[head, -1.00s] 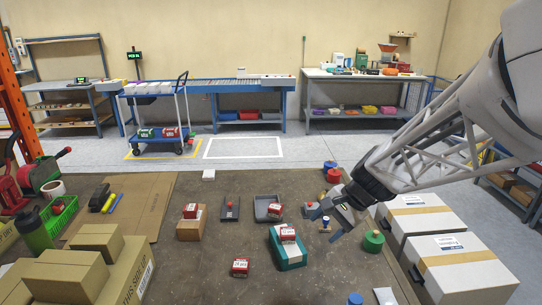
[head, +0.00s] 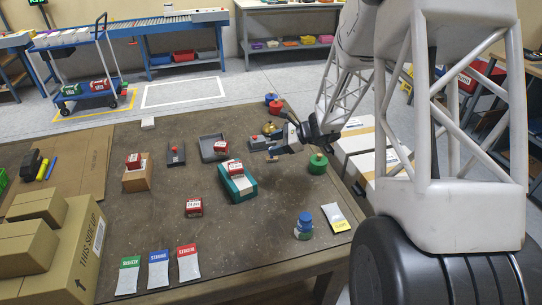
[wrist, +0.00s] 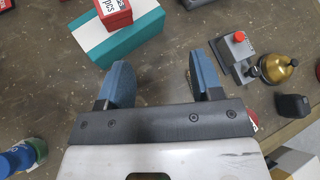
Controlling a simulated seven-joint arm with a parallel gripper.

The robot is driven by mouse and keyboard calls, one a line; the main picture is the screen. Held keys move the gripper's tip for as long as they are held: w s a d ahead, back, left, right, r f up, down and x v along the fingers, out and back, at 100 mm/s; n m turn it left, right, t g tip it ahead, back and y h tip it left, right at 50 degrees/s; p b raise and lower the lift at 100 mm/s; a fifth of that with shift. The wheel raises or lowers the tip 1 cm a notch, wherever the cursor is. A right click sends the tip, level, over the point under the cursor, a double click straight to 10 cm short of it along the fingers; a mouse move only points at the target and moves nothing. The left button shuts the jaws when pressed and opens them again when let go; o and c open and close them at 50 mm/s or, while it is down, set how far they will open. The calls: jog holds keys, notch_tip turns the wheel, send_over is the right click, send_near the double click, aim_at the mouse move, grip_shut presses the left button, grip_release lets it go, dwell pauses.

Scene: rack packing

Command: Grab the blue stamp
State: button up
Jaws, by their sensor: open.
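My gripper (head: 272,155) is open and empty above the table, right of the teal box (head: 238,188). In the wrist view bare table shows between its two blue fingers (wrist: 157,82). A blue-topped piece with a green lower part (head: 305,222) stands near the table's front right; it may be the blue stamp. In the wrist view its edge shows at the lower left (wrist: 18,160), apart from the fingers. A smaller round blue piece (head: 270,98) sits at the far edge; I cannot tell which is the stamp.
A grey device with a red knob (wrist: 238,45) and a brass bell (wrist: 275,66) are close to my right finger. A green round piece (head: 318,163) is right of my gripper. A red box (head: 232,168) sits on the teal box. Bare table lies at front centre.

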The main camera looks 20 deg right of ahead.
aim_at(268, 157)
jog(key=w+d+f+m+t, duration=0.1)
jog(key=w+f, duration=0.1)
jog(key=w+d+f+m, duration=0.1)
jog(key=d+f+m, duration=0.1)
jog(key=f, duration=0.1)
jog(key=w+d+f+m+t, duration=0.1)
jog(key=w+d+f, duration=0.1)
jog(key=shift+w+d+f+m+t, duration=0.25)
jog(key=shift+w+f+m+t, duration=0.05)
jog(key=shift+w+f, duration=0.1)
jog(key=shift+x, duration=1.25)
jog(key=shift+a, duration=0.15)
jog(key=shift+x, duration=2.5)
jog(key=c, duration=1)
